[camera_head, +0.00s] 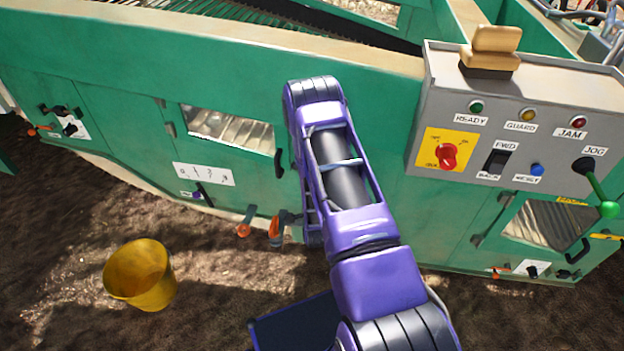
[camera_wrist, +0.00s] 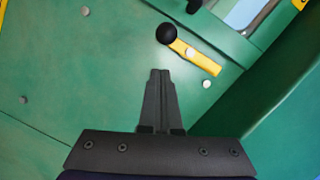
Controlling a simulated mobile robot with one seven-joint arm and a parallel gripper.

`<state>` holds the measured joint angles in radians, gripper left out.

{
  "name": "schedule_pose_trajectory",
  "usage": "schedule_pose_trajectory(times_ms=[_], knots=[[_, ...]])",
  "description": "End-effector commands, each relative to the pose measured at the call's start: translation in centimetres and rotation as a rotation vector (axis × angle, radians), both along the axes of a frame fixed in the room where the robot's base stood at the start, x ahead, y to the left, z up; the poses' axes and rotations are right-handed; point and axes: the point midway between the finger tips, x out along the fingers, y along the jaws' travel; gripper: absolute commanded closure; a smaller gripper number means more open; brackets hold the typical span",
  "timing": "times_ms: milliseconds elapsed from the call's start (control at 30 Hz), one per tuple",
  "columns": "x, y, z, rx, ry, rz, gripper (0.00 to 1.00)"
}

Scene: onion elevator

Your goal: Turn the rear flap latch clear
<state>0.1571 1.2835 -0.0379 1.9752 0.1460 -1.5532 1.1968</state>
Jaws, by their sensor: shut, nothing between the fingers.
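In the wrist view, a yellow latch bar (camera_wrist: 203,62) with a round black knob (camera_wrist: 166,34) is mounted on a green panel. The bar slants from the knob at upper left down to the lower right, with a pale bolt head near its middle. My gripper (camera_wrist: 160,72) is shut and empty. Its dark fingertips point at the panel and appear just below the knob, with a visible gap between them in the picture. Whether the tips touch the panel cannot be told. In the head view, my purple arm hides my gripper and I cannot pick out this latch.
In the wrist view, a green ledge (camera_wrist: 283,85) rises at right, and a window corner (camera_wrist: 243,14) shows at top right. In the head view, a grey control box (camera_head: 520,110) stands at right on the green machine (camera_head: 230,70). A yellow bucket (camera_head: 142,275) sits on the ground at left.

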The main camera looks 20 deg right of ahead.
Motion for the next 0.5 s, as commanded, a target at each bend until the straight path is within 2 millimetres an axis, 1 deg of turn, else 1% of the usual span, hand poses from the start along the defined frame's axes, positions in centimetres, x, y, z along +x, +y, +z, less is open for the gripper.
schedule_pose_trajectory(times_ms=[33,67,100,300,400,500], knots=[[0.2,-0.1,0.2,-0.001,-0.002,0.0,1.0],[-0.3,0.1,0.2,0.001,0.002,0.0,1.0],[-1.5,0.5,0.3,0.001,0.005,0.0,1.0],[-5.9,1.9,0.7,0.001,0.006,0.001,1.0],[-7.4,2.4,0.9,0.0,0.003,0.001,1.0],[-8.5,2.8,1.0,0.0,0.002,0.0,1.0]])
